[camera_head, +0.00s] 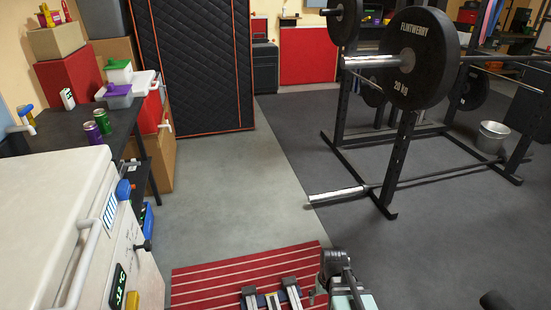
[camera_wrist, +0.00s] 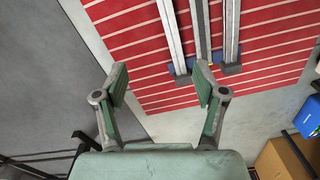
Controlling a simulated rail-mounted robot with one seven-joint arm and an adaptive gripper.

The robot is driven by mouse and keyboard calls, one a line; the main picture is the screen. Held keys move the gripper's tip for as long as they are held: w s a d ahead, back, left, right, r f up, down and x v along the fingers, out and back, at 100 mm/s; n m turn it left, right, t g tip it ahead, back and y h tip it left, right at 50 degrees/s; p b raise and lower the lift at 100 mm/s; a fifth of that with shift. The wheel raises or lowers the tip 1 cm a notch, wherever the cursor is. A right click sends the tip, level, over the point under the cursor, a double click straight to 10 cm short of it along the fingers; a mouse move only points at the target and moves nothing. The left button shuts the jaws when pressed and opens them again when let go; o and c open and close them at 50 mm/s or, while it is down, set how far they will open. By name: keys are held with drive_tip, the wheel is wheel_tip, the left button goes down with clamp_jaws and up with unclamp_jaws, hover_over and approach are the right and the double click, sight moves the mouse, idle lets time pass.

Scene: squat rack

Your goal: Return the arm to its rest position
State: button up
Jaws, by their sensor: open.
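My gripper (camera_wrist: 161,84) shows in the wrist view with its two green-padded fingers spread apart and nothing between them. It points down over the floor beside and above a red striped mat (camera_wrist: 262,58). In the head view part of my arm shows at the bottom edge, in front of the same red mat (camera_head: 232,270). The fingers are not clearly visible there.
The squat rack (camera_head: 402,150) with a loaded barbell plate (camera_head: 425,57) stands at right. A white chest-like unit (camera_head: 50,215) is close at left, by a dark table (camera_head: 55,137) with cans. Bare floor (camera_head: 235,195) lies between.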

drive_tip(key=s+f+g, duration=0.4)
drive_tip(key=s, duration=0.8)
drive_tip(key=s+f+g, duration=0.3)
drive_tip(key=s+f, duration=0.1)
drive_tip(key=s, duration=0.7)
drive_tip(key=s+f+g, duration=0.4)
drive_tip(key=s+f, duration=0.1)
drive_tip(key=s, duration=0.7)
drive_tip(key=w+r+t+p, duration=0.2)
drive_tip(key=r+p, duration=0.6)
drive_tip(key=p, duration=0.3)
drive_tip(key=w+r+t+p, duration=0.2)
drive_tip(key=w+r+p, duration=0.1)
drive_tip(key=r+p, duration=0.6)
drive_tip(key=shift+d+p, duration=0.4)
drive_tip(key=shift+p, duration=0.6)
